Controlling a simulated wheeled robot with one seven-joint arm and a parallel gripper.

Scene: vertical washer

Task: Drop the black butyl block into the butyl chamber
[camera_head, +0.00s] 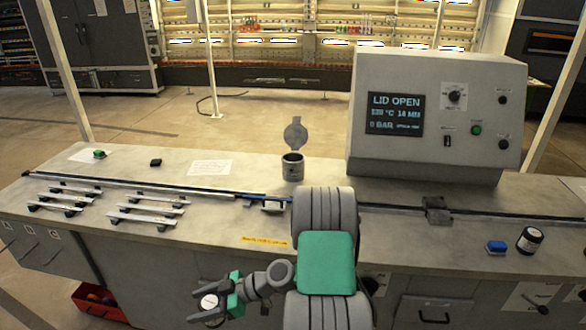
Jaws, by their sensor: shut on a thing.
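My gripper (222,298) is low at the front of the bench, left of my arm. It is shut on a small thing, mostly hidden. A round pale-faced thing (208,301) shows between the fingers; I cannot tell for sure what it is. A small black block (155,162) lies on the bench top at the back left, well apart from my gripper. A grey metal cylinder (292,170), which looks like the chamber, stands upright on the bench beyond my arm. Its round lid (295,134) is raised, and the console screen (395,114) reads "LID OPEN".
The grey console (438,110) stands at the back right. Several metal bars (140,214) lie on the left of the bench. A green block (99,153) is at the back left. A blue block (496,246) and a dark jar (529,240) are at the right.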

